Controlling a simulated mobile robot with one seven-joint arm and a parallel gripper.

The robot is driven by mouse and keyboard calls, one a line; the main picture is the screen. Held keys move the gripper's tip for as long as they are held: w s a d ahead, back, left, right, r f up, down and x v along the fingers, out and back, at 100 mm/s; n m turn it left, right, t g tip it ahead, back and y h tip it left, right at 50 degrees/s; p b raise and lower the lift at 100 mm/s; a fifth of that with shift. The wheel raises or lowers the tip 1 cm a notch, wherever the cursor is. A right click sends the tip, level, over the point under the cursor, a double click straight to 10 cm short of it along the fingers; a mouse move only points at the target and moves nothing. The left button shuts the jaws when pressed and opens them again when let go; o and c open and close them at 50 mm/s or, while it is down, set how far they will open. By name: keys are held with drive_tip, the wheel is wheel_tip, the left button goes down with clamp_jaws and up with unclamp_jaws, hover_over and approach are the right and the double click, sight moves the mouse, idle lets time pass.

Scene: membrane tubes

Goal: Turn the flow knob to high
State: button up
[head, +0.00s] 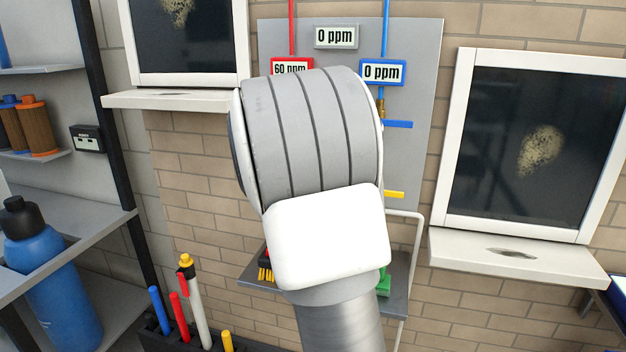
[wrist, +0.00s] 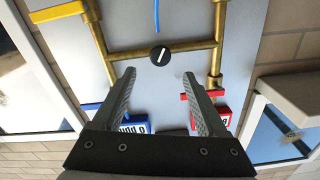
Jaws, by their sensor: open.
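The flow knob (wrist: 160,54) is a small black round knob with a white pointer line. In the wrist view it sits on the brass pipe (wrist: 190,47), ahead of and between my fingertips. The pointer line is tilted a little off the picture's vertical. My gripper (wrist: 160,85) is open and empty, its two grey fingers apart and not touching the knob. In the head view my arm hides the knob and the gripper. The grey panel (head: 415,60) carries a white 0 ppm display (head: 336,36), a red-framed 60 ppm display (head: 292,67) and a blue-framed 0 ppm display (head: 383,72).
A blue handle (head: 398,124) and a yellow handle (head: 394,194) stick out at the panel's right. Windows with sills (head: 515,262) flank the panel. A shelf (head: 395,300) is below it. A blue bottle (head: 48,270) and several coloured tools (head: 195,300) stand at left.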

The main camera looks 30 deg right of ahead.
drive_tip(key=v, duration=0.7)
drive_tip(key=shift+s+a, duration=0.25)
drive_tip(key=shift+s, duration=0.05)
